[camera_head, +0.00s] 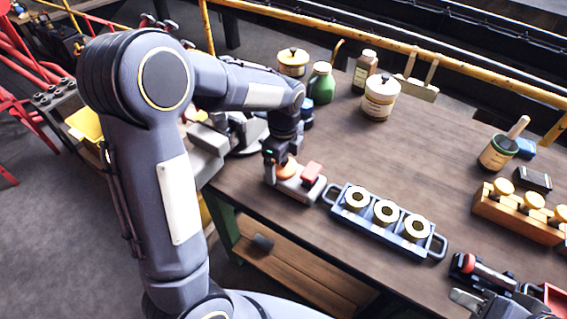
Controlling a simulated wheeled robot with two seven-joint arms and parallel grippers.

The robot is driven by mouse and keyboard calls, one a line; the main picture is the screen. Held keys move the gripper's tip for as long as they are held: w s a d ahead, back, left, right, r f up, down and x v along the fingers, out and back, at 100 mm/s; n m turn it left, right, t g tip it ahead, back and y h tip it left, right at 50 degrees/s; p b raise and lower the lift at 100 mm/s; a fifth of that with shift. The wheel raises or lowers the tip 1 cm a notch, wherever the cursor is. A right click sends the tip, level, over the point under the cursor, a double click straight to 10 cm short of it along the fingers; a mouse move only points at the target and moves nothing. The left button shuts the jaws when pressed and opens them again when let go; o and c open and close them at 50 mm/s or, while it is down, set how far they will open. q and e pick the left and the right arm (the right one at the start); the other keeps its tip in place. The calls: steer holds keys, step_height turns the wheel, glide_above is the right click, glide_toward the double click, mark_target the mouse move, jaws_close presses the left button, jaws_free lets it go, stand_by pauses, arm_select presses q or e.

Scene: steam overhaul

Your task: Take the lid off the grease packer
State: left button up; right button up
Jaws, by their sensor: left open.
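Two cream pots with knobbed lids stand towards the back of the table; I cannot tell for certain which is the grease packer. The larger, labelled pot (380,104) is right of centre, lid seated on top. The other pot (292,66) is further left and back, also lidded. My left gripper (288,178) is open and low over the table's near left edge, by an orange round piece (288,168) and a red block (312,170). It is well short of both pots. My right gripper (468,300) shows only partly at the bottom right; its jaws are unclear.
A blue tray (401,244) with three ringed parts lies right of my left gripper. A green bottle (321,84) and a brown bottle (364,72) stand between the pots. A brush pot (497,152) and a wooden rack (516,212) are at right. The table's middle is clear.

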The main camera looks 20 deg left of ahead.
arm_select(q)
steer(key=shift+c, duration=0.2)
steer(key=c, duration=1)
